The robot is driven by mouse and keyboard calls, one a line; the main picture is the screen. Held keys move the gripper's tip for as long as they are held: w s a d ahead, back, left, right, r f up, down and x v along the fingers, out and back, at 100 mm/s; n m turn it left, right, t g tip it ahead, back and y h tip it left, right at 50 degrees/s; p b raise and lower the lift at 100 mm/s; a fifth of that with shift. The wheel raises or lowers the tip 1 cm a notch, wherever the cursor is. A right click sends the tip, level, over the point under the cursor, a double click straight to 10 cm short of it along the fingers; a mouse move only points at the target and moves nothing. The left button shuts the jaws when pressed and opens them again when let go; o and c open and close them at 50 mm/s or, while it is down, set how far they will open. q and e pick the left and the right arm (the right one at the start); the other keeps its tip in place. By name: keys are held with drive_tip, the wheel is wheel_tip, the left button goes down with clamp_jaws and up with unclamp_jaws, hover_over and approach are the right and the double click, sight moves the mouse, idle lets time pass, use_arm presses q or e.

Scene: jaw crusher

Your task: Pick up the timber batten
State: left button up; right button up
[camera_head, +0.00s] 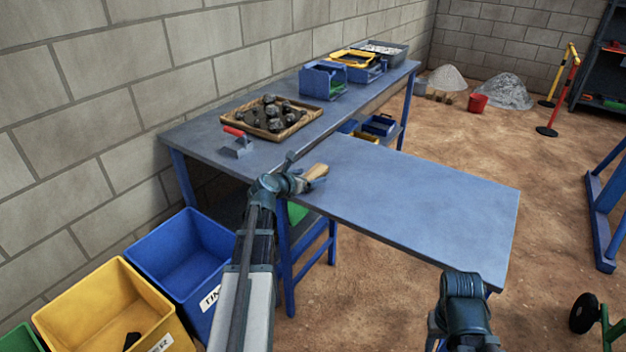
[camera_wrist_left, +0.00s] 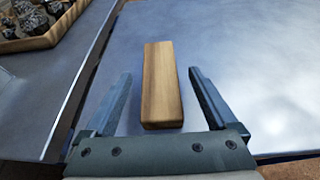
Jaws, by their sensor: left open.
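The timber batten (camera_wrist_left: 162,82) is a short brown wooden block lying on the blue-grey table. In the left wrist view it lies lengthwise between the two fingers of my left gripper (camera_wrist_left: 162,95), with a gap on each side. In the head view the batten (camera_head: 317,172) shows just beyond my left gripper (camera_head: 297,179), which partly hides it. My left gripper is open and empty. My right arm shows at the lower right of the head view, but its fingertips are not visible.
A wooden tray (camera_head: 310,121) of dark rocks and a red-handled tool (camera_head: 236,146) stand on the rear bench. Blue bins (camera_head: 323,83) stand farther along. The table's right part (camera_head: 430,200) is clear. Blue (camera_head: 188,262) and yellow (camera_head: 105,305) crates stand at lower left.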

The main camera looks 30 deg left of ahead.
use_arm(q)
drive_tip(key=x, duration=0.2)
drive_tip(key=shift+w+f+b, duration=0.2)
drive_tip(key=shift+w+b, duration=0.15)
drive_tip(key=shift+s, duration=0.1)
drive_tip(key=shift+c, duration=0.3)
clamp_jaws()
